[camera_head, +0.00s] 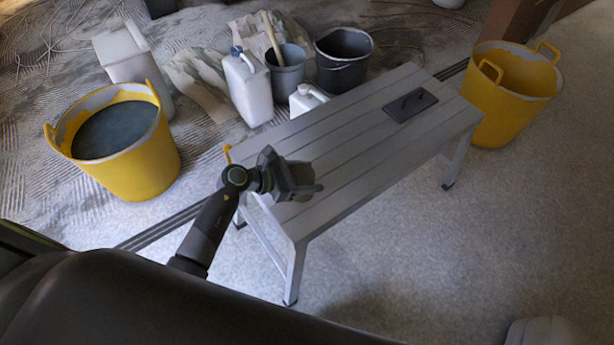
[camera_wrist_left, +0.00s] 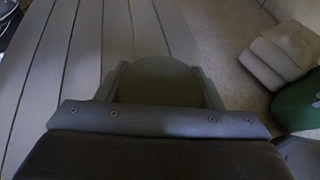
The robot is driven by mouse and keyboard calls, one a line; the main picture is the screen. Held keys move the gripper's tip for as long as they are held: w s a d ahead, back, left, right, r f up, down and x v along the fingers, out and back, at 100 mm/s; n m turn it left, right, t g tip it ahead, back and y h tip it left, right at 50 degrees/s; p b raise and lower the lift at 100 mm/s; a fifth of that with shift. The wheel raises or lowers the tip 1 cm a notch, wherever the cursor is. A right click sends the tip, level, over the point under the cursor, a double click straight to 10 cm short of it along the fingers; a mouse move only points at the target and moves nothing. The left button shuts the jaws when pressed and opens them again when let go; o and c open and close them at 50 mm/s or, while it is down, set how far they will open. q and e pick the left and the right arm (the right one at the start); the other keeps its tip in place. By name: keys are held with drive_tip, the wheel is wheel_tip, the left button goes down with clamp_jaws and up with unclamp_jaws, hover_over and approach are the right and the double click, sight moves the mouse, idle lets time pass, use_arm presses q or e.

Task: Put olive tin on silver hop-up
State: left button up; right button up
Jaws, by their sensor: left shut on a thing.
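The silver hop-up (camera_head: 352,142) is a long slatted metal bench across the middle of the head view. Its slats also fill the left of the left wrist view (camera_wrist_left: 85,60). My left gripper (camera_head: 300,181) is over the near left end of the hop-up, shut on the olive tin. The tin (camera_wrist_left: 158,80) shows between the two fingers in the left wrist view, dark and dull green. In the head view the gripper mostly hides it. I cannot tell whether the tin touches the slats. My right gripper is not in view.
A dark plastering float (camera_head: 410,105) lies at the hop-up's far right end; the slats between are clear. A yellow tub (camera_head: 145,165) stands left and another (camera_head: 497,110) right. White jerrycans (camera_head: 247,90) and dark buckets (camera_head: 343,62) stand behind the bench.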

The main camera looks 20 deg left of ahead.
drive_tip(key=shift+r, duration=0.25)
use_arm(q)
drive_tip(key=o, duration=1.2)
drive_tip(key=shift+f, duration=0.1)
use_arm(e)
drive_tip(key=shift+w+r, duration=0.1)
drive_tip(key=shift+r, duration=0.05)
use_arm(q)
drive_tip(key=shift+r, duration=0.2)
drive_tip(key=v, duration=1.2)
drive_tip(key=shift+s+f+p, duration=0.1)
drive_tip(key=shift+p, duration=0.3)
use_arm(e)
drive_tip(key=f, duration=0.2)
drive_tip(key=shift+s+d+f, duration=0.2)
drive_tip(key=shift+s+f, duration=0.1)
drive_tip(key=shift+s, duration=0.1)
